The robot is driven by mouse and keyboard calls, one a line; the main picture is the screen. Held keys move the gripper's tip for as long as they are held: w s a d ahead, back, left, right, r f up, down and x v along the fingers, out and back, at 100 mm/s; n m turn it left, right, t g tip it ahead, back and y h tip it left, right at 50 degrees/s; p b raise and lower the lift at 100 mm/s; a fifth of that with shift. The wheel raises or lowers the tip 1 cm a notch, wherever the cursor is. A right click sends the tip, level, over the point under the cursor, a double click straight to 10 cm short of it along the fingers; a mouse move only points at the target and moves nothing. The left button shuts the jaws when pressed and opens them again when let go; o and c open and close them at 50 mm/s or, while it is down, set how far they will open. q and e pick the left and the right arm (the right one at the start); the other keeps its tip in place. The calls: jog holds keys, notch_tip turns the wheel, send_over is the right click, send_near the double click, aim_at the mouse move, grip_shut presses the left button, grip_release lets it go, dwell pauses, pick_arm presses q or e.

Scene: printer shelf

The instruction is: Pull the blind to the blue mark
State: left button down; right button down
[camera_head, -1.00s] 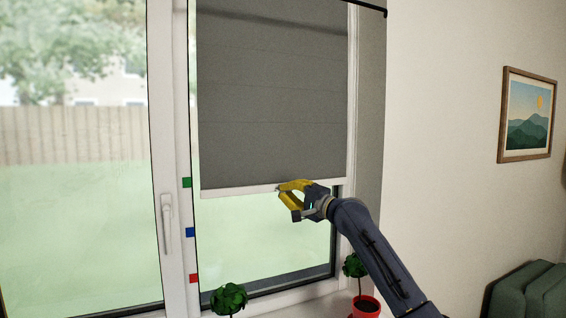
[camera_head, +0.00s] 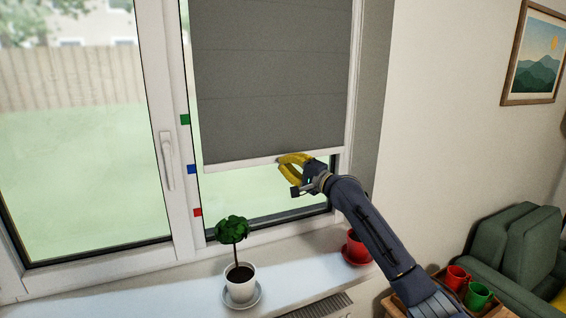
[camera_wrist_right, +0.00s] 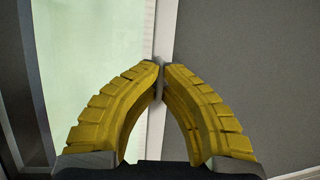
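The grey blind (camera_head: 270,80) hangs partly down over the right window pane. Its white bottom bar (camera_head: 240,164) has its left end about level in the picture with the blue mark (camera_head: 191,169) on the window frame. The green mark (camera_head: 185,119) is above and the red mark (camera_head: 198,212) below. My right gripper (camera_head: 279,163) is at the bar's lower edge, right of its middle. In the right wrist view its yellow fingertips (camera_wrist_right: 162,68) are closed together on the bar (camera_wrist_right: 166,25), with the blind (camera_wrist_right: 245,70) to the right. My left gripper is out of view.
A potted plant (camera_head: 239,275) stands on the white sill (camera_head: 165,295) below the blind. A red pot (camera_head: 357,247) stands behind my right arm. A window handle (camera_head: 167,160) is at left. Red and green mugs (camera_head: 478,294) stand low at right by a green sofa (camera_head: 515,250).

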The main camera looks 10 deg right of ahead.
jog(key=c, duration=2.1)
grip_release()
jog(key=o, duration=0.5)
jog(key=shift+o, duration=0.2)
jog(key=v, duration=1.2)
